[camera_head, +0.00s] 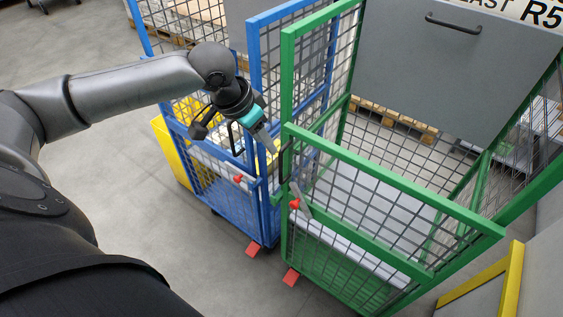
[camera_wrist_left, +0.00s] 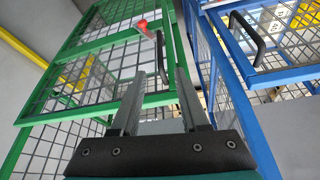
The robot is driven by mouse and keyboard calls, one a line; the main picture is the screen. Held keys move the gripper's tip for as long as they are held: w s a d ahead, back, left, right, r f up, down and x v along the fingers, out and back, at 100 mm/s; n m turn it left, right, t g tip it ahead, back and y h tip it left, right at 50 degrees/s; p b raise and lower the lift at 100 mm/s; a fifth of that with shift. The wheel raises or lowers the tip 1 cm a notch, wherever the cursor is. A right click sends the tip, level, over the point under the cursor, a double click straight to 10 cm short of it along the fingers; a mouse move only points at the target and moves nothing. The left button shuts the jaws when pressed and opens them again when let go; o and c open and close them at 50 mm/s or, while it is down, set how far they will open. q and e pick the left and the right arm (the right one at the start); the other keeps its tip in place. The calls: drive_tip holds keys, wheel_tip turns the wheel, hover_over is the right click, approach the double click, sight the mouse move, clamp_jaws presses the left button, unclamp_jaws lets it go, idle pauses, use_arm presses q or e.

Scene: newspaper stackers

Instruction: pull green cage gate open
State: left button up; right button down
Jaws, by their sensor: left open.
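The green cage gate (camera_head: 385,178) is a low mesh panel across the front of the green cage (camera_head: 288,80), and it appears closed. Its black handle (camera_head: 287,160) is upright near the gate's left edge, above a red latch (camera_head: 295,203). My left gripper (camera_head: 272,146) is open at that handle. In the left wrist view, the handle (camera_wrist_left: 161,57) shows between the two fingertips of my left gripper (camera_wrist_left: 160,74), and the red latch (camera_wrist_left: 144,28) is just beyond. I cannot tell whether the fingers touch the handle. My right gripper is out of view.
A blue cage (camera_head: 258,85) stands close on the left, with its own black handle (camera_head: 232,138) and red latch (camera_head: 238,179). A yellow bin (camera_head: 172,152) is behind it. A grey panel (camera_head: 445,65) hangs at the back. Floor (camera_head: 205,250) before the cages is clear.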

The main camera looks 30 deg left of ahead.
use_arm(q)
drive_tip(key=b, duration=0.1)
hover_over(280, 181)
drive_tip(key=f, duration=1.2)
drive_tip(key=shift+w+a+f, duration=0.1)
drive_tip(key=shift+w, duration=0.2)
clamp_jaws()
idle(0.5)
